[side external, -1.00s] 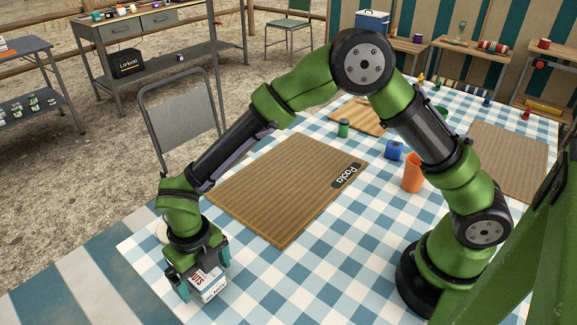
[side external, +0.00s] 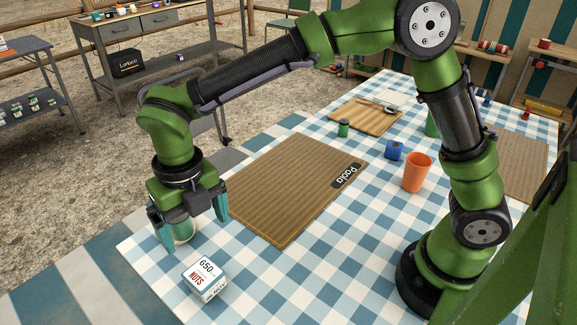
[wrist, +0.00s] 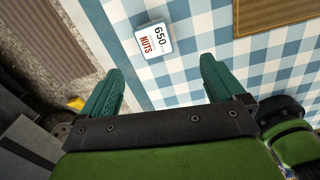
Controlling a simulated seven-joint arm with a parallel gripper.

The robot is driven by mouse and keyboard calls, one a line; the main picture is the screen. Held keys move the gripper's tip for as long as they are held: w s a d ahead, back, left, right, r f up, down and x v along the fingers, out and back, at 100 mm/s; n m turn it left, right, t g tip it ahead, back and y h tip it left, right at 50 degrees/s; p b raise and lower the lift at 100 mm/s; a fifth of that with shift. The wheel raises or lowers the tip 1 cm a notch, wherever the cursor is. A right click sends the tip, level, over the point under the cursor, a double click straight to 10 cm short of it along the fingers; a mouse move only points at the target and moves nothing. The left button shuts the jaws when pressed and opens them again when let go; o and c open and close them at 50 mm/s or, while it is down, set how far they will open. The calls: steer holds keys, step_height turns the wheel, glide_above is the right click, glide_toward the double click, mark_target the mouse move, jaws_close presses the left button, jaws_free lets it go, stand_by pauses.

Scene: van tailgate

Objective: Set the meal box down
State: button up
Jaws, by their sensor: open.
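The meal box (side external: 205,278), a small white box with a blue edge and the print "650" and "NUTS", sits flat on the blue-and-white checked tablecloth near its front left edge. In the wrist view the meal box (wrist: 153,40) lies beyond the fingertips, apart from them. My gripper (side external: 195,235) is open and empty, above and behind the box in the side view. A pale round container (side external: 184,231) shows partly behind my fingers; most of it is hidden.
An orange cup (side external: 416,172), a blue mug (side external: 394,150) and a small green jar (side external: 344,128) stand farther right. A cutting board (side external: 366,117) lies behind. Checked cloth right of the box is clear.

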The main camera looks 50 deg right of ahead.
steer(key=s+d+r+m+t+y, duration=0.15)
steer(key=d+r+m, duration=0.25)
steer(key=d+m, duration=0.4)
steer(key=s+d+r+m+t+h, duration=0.1)
steer(key=s+d+r+m+t, duration=0.15)
steer(key=d+r+m, duration=0.6)
steer(key=s+d+f+m+t, duration=0.1)
steer(key=s+d+m, duration=0.3)
steer(key=m, duration=0.7)
steer(key=s+d+f+m+t+y, duration=0.1)
steer(key=s+d+m, duration=0.3)
steer(key=m, duration=0.7)
steer(key=shift+s+f+t, duration=0.2)
steer(key=shift+f+t, duration=0.3)
steer(key=shift+f, duration=0.05)
